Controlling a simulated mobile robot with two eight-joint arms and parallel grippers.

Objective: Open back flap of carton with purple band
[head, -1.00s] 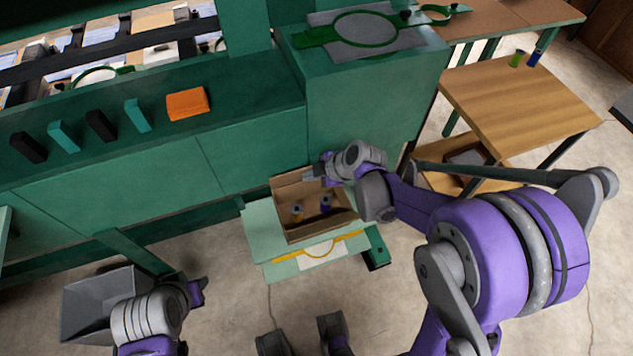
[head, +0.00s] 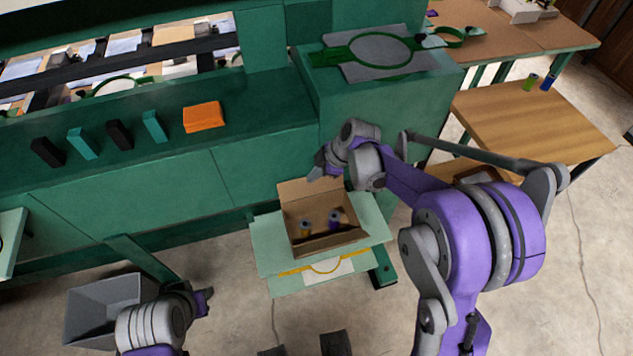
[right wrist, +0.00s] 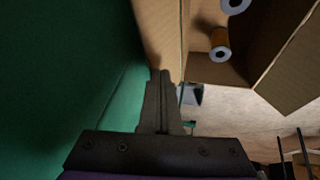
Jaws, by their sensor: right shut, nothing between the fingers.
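The open brown carton (head: 330,241) stands on a pale green platform, with a yellow-sided spool (head: 305,227) and a purple spool (head: 334,219) inside. Its back flap (head: 297,190) stands up and leans toward the green cabinet. I see no purple band on the carton. My right gripper (head: 317,172) is shut and empty at the flap's upper edge. In the right wrist view, my right gripper's fingers (right wrist: 161,78) are together beside the flap (right wrist: 160,35); I cannot tell whether they touch it. My left gripper (head: 206,302) is far left of the carton, its jaws unclear.
The green cabinet (head: 265,170) rises close behind the carton. The pale green platform (head: 270,245) has a yellow-banded white panel in front. A grey bin (head: 95,310) is at lower left. A wooden table (head: 530,115) is at right. The floor in front is open.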

